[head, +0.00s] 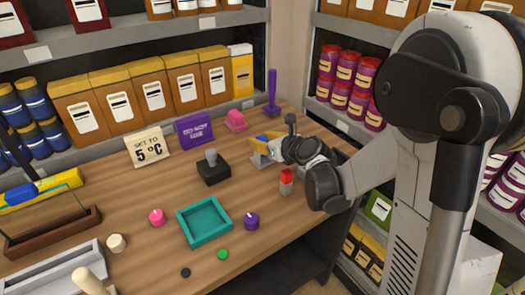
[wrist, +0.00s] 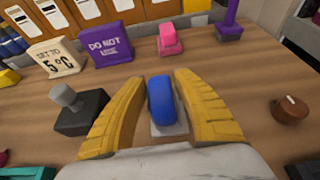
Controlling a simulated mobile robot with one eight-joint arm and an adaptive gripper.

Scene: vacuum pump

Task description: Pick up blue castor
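The blue castor (wrist: 161,103) is a rounded blue piece on a small grey base (wrist: 170,131), standing on the wooden bench. In the wrist view it lies between the two yellow fingers of my gripper (wrist: 161,88). The fingers are spread, one on each side, with a narrow gap at the left; contact at the right cannot be told. The rest is hidden by my gripper.
A black block with a grey knob (head: 212,168) stands left of my gripper. A red-topped grey piece (head: 286,182) is near my wrist. A pink piece (head: 236,121) and purple stand (head: 272,95) are behind. A teal tray (head: 205,221) is in front.

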